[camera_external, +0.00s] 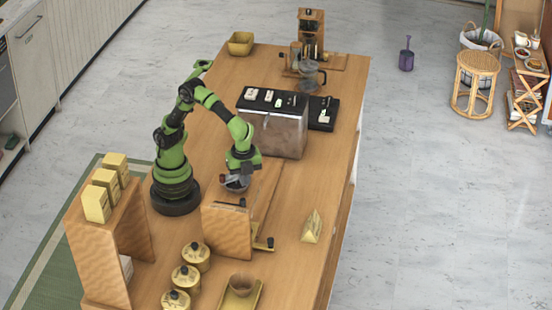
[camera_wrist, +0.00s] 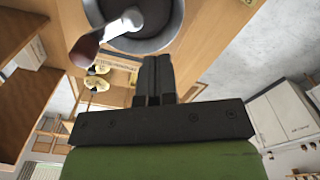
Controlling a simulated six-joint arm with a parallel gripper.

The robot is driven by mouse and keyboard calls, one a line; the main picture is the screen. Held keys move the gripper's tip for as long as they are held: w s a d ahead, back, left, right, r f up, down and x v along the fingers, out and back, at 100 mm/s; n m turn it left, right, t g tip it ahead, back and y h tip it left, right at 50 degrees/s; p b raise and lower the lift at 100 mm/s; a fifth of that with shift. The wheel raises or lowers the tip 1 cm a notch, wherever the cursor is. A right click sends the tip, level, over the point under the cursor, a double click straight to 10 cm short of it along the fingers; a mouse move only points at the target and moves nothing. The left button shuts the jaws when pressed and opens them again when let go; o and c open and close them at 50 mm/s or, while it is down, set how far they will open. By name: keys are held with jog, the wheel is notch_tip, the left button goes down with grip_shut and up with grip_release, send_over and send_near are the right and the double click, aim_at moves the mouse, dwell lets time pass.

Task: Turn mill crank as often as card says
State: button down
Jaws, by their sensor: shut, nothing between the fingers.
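The mill (camera_external: 227,232) is a wooden box on the cart, with a round dark hopper on top. My gripper (camera_external: 238,178) is low over this hopper and hides part of it. In the wrist view the shut, empty fingers (camera_wrist: 154,62) point at the grey rim of the hopper (camera_wrist: 160,42). The silver crank arm (camera_wrist: 120,26) ends in a dark red knob (camera_wrist: 86,46), left of the fingers and apart from them. A yellow folded tent card (camera_external: 312,227) stands right of the mill; its writing cannot be read.
A metal machine (camera_external: 275,135) stands behind the mill. Several yellow canisters (camera_external: 186,276) and a tray with a cup (camera_external: 241,297) are in front. A wooden shelf (camera_external: 92,240) with yellow packets stands at left. The cart's right side is mostly clear.

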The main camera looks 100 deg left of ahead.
jog(key=shift+s, duration=0.1)
jog(key=shift+s+d, duration=0.5)
jog(key=shift+s, duration=0.1)
jog(key=shift+s+d, duration=0.25)
jog(key=shift+s, duration=0.6)
